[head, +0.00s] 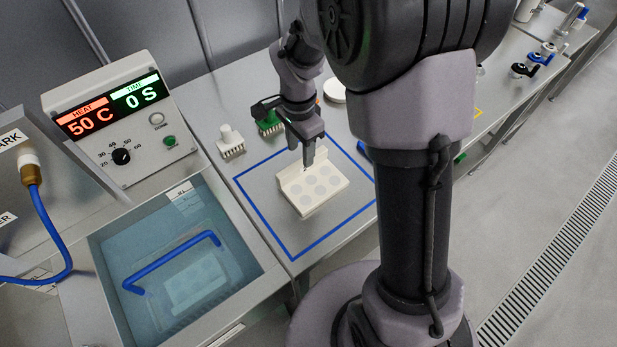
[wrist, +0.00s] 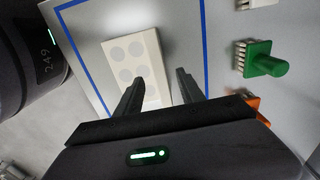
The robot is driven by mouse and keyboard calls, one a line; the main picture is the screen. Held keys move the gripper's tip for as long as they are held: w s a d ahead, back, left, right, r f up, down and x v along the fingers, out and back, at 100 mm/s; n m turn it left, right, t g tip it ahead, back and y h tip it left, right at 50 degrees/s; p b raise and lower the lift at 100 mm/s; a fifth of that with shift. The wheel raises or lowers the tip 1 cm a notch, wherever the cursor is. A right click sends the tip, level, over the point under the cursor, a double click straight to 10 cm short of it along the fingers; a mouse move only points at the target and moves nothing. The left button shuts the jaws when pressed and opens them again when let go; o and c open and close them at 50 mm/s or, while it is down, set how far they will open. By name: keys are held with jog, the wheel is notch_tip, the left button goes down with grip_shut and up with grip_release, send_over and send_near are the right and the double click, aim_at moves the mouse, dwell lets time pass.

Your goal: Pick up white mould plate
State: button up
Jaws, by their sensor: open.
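A white mould plate (head: 320,192) with several round grey spots lies inside the blue outlined square on the metal worktop in the head view. A raised lip runs along its far edge. My gripper (head: 308,160) is above that far edge, pointing down. In the wrist view the mould plate (wrist: 134,62) lies ahead of and between my two open fingers (wrist: 158,88). Nothing is held. The fingers hide part of the plate's near end, and I cannot tell whether they touch it.
A white stamp (head: 231,141) and a green stamp (head: 268,120) stand behind the square. A water bath with a blue-handled lid (head: 172,262) and a control box (head: 120,120) reading 50 C and 0 S are at left. A round white item (head: 335,90) lies further back.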

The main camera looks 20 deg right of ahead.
aim_at(313, 180)
jog(key=f+b, duration=0.3)
jog(key=f, duration=0.3)
jog(key=shift+d+f, duration=0.1)
jog(key=shift+d, duration=0.1)
jog(key=shift+r, duration=0.2)
grip_shut()
dwell(0.9)
